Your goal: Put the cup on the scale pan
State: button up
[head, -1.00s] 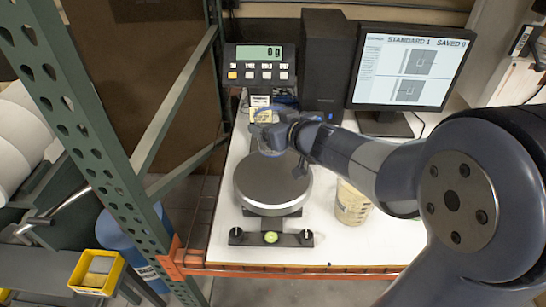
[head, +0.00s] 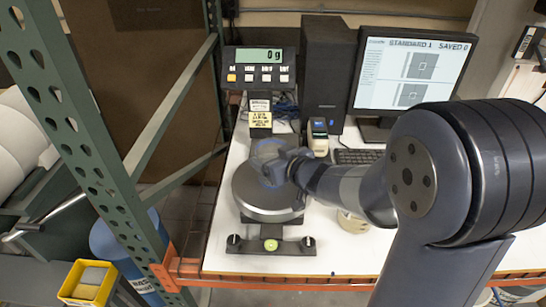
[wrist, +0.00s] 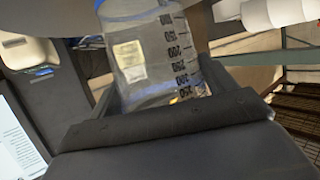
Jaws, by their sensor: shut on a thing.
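The cup (wrist: 150,45) is clear, with a blue rim and black volume marks. It sits between the jaws of my gripper (wrist: 165,115) in the wrist view. In the head view my gripper (head: 280,168) is over the far part of the scale pan, with the cup (head: 264,151) faint and partly hidden by it. The scale pan (head: 262,203) is a round dark grey disc on a base with a green bubble level. The scale display (head: 261,55) reads 0 g. I cannot tell how far the cup's bottom is above the pan.
A tub (head: 352,222) stands right of the pan, mostly behind my arm. A small device (head: 318,138), a keyboard (head: 358,156) and a monitor (head: 409,72) are at the back right. A green rack post (head: 85,130) stands to the left. White bench (head: 330,258) is clear in front.

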jog(key=shift+f, duration=0.2)
jog(key=o, duration=0.9)
jog(key=shift+r, duration=0.1)
jog(key=shift+r, duration=0.15)
jog(key=shift+p+v, duration=1.1)
jog(key=shift+v, duration=4.9)
